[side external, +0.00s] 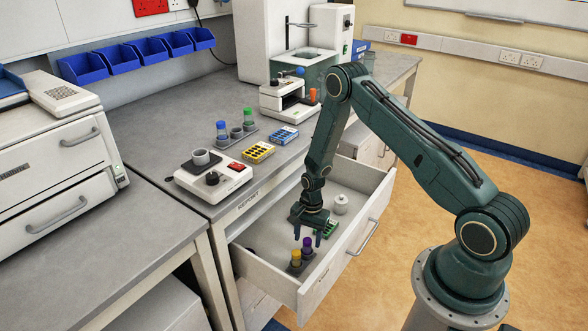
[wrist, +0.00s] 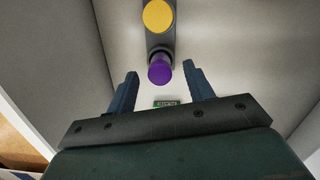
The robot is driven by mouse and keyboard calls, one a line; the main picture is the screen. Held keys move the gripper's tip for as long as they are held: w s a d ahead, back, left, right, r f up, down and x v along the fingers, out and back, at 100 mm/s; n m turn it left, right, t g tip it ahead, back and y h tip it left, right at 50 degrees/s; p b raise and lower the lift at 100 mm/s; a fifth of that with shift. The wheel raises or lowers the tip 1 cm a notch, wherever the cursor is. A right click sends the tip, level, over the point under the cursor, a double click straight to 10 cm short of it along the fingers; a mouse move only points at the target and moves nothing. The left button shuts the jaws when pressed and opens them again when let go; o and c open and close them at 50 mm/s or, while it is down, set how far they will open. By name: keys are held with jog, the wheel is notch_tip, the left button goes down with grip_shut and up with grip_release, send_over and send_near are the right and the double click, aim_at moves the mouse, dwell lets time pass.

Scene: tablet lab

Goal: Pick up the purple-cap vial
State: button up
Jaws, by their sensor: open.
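The purple-cap vial (side external: 307,243) stands in a small dark rack (side external: 295,268) in the open drawer, beside a yellow-cap vial (side external: 296,257). My gripper (side external: 309,238) is open and empty, pointing down into the drawer close to the purple cap. In the wrist view the purple cap (wrist: 160,70) shows ahead of and between the two open fingers (wrist: 160,85), apart from them. The yellow cap (wrist: 158,16) is beyond it, at the top of that view. The purple vial's body is mostly hidden under its cap there.
The open drawer (side external: 345,265) has raised walls around the rack. A green item (side external: 328,228) and a white lidded jar (side external: 341,204) lie in it behind my gripper. The bench above holds a scale-like device (side external: 213,178), another vial rack (side external: 237,138) and pill packs (side external: 258,152).

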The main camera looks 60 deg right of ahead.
aim_at(307, 248)
jog(key=shift+a+f, duration=0.15)
jog(key=shift+f, duration=1.1)
jog(key=shift+c, duration=0.4)
jog(key=c, duration=1)
